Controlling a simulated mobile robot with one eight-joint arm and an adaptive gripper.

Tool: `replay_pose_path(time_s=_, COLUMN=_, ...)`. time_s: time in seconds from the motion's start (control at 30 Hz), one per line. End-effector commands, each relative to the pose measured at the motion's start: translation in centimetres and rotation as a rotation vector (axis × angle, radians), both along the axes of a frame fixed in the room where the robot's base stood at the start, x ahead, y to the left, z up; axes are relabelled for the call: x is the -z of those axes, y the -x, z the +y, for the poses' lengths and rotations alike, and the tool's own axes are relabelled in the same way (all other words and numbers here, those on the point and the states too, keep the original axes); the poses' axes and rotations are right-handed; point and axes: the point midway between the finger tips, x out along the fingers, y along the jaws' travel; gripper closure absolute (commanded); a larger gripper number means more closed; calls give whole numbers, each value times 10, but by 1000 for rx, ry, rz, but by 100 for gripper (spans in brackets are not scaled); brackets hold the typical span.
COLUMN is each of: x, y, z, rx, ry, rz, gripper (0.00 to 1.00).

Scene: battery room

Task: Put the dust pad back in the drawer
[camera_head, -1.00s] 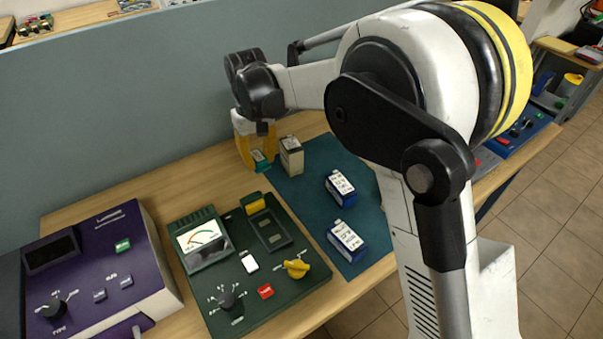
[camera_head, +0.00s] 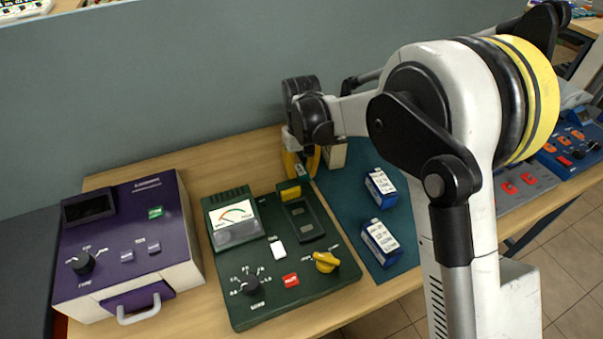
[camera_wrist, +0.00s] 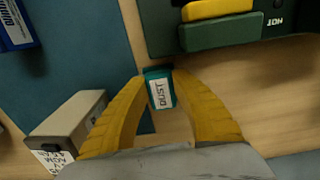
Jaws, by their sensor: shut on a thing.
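The dust pad (camera_wrist: 161,90) is a small teal block with a white label reading DUST. In the wrist view it sits between the tips of my yellow gripper fingers (camera_wrist: 160,84), which are shut on it. I cannot tell exactly how far the drawer is open.
The green tester (camera_head: 275,255) with a yellow knob stands between the purple unit and the teal mat (camera_head: 352,205). Two blue-and-white batteries (camera_head: 381,240) lie on the mat. A beige battery (camera_wrist: 72,125) stands close beside my gripper. A grey partition (camera_head: 200,90) runs behind.

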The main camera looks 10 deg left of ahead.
Motion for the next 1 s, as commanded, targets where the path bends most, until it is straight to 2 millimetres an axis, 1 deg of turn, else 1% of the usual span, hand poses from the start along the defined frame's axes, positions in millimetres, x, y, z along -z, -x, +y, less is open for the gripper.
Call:
replay_pose_path(time_s=0.03, x=3, y=0, z=0, rx=0, ry=0, rz=0, gripper=100)
replay_pose_path(time_s=0.07, x=3, y=0, z=0, rx=0, ry=0, rz=0, gripper=67)
replay_pose_path(time_s=0.1, x=2, y=0, z=0, rx=0, ry=0, rz=0, gripper=55)
replay_pose_path(time_s=0.13, x=2, y=0, z=0, rx=0, ry=0, rz=0, gripper=52)
replay_pose_path(time_s=0.4, x=1, y=0, z=0, rx=0, ry=0, rz=0, gripper=52)
replay_pose_path(time_s=0.47, x=-2, y=0, z=0, rx=0, ry=0, rz=0, gripper=52)
replay_pose_path(time_s=0.53, x=-9, y=0, z=0, rx=0, ry=0, rz=0, gripper=52)
replay_pose_path(time_s=0.67, x=-34, y=0, z=0, rx=0, ry=0, rz=0, gripper=52)
replay_pose_path(time_s=0.8, x=-68, y=0, z=0, rx=0, ry=0, rz=0, gripper=52)
replay_pose_path(time_s=0.9, x=-89, y=0, z=0, rx=0, ry=0, rz=0, gripper=52)
replay_pose_path(time_s=1.0, x=-105, y=0, z=0, rx=0, ry=0, rz=0, gripper=52)
